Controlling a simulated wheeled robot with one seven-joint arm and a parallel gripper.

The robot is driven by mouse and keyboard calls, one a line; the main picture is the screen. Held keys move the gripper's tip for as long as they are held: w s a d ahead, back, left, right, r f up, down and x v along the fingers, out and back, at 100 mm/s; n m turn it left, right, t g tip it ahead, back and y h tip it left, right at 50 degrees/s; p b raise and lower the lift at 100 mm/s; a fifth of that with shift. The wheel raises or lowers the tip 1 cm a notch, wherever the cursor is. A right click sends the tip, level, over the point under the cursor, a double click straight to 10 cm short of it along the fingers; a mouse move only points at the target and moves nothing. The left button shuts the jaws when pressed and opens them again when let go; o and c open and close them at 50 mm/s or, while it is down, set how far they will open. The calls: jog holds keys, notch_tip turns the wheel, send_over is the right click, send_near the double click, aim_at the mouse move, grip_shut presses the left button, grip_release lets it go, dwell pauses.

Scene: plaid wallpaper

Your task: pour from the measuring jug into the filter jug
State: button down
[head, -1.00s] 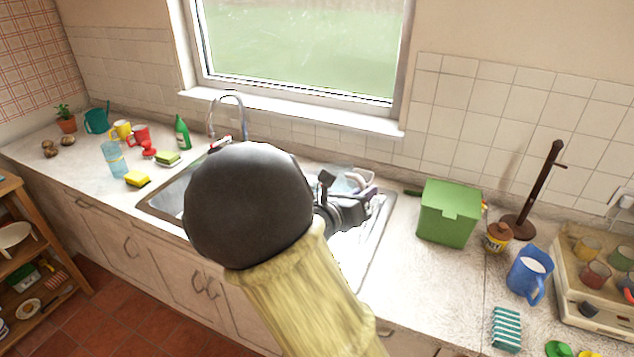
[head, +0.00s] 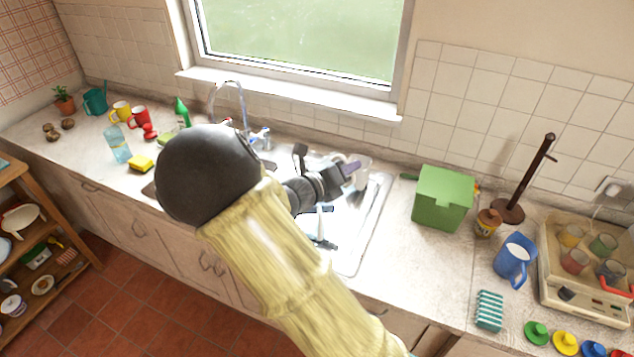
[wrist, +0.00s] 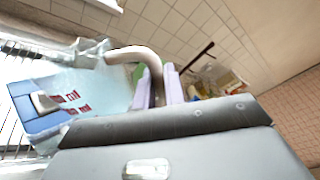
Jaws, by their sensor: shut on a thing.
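My gripper (head: 345,172) is over the sink. In the wrist view its two pale purple fingers (wrist: 166,86) are shut on the curved beige handle of a clear jug with red marks, which I take for the measuring jug (wrist: 108,86). In the head view that jug (head: 362,168) shows as a pale shape just beyond the fingers. Its contents and exact tilt are unclear. A blue jug (head: 515,262) with a handle and a whitish top stands upright on the right counter, well apart from my gripper; it may be the filter jug, but I cannot tell.
The metal sink (head: 352,250) lies under my gripper, with a tap (head: 243,108) behind. A green box (head: 442,200), a jar (head: 487,222) and a dark stand (head: 508,210) are near the blue jug. A striped sponge (head: 490,310) lies in front. A clear vessel (head: 117,146) stands far left.

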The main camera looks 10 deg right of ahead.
jog(key=shift+w+a+r+n+p, duration=0.15)
jog(key=shift+w+r+n+p, duration=0.1)
jog(key=shift+n+p, duration=0.25)
dwell(0.5)
jog(key=shift+w+f, duration=0.1)
jog(key=shift+w, duration=0.1)
jog(key=shift+s, duration=0.2)
dwell(0.3)
jog(key=shift+w+a+p, duration=0.1)
jog(key=shift+w+p, duration=0.1)
jog(key=shift+p, duration=0.1)
jog(key=shift+w+a+n+p, duration=0.1)
jog(key=shift+w+n+p, duration=0.3)
jog(key=shift+p, duration=0.15)
dwell(1.5)
jog(key=shift+s+r+g, duration=0.2)
jog(key=shift+g, duration=0.1)
